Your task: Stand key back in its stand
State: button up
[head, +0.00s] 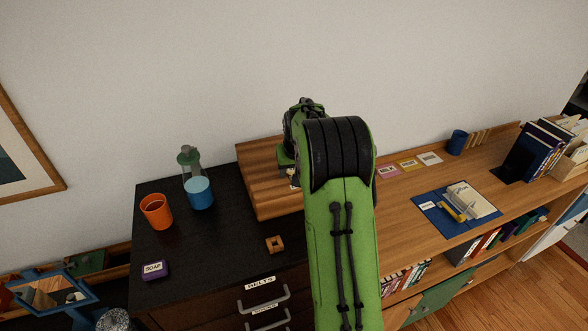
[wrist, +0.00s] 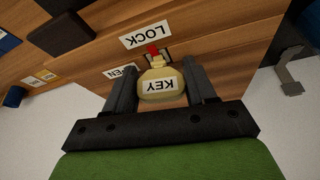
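The key (wrist: 162,85), a cream-yellow knob with a "KEY" label and a red part at its far end, shows upside down in the wrist view. My gripper (wrist: 162,88) has a dark finger against each side of the key and looks shut on it. The red end is at a small dark plate (wrist: 167,55) on a wooden face, between the "LOCK" (wrist: 149,35) and "OPEN" labels; I cannot tell how far in it sits. A small wooden block with a square hole (head: 275,244), likely the stand, lies on the black top.
The wooden box (head: 262,200) stands on the black dresser top (head: 220,235).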

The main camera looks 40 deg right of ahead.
jog(key=c, duration=0.4)
jog(key=shift+r, duration=3.65)
jog(key=shift+c, duration=0.2)
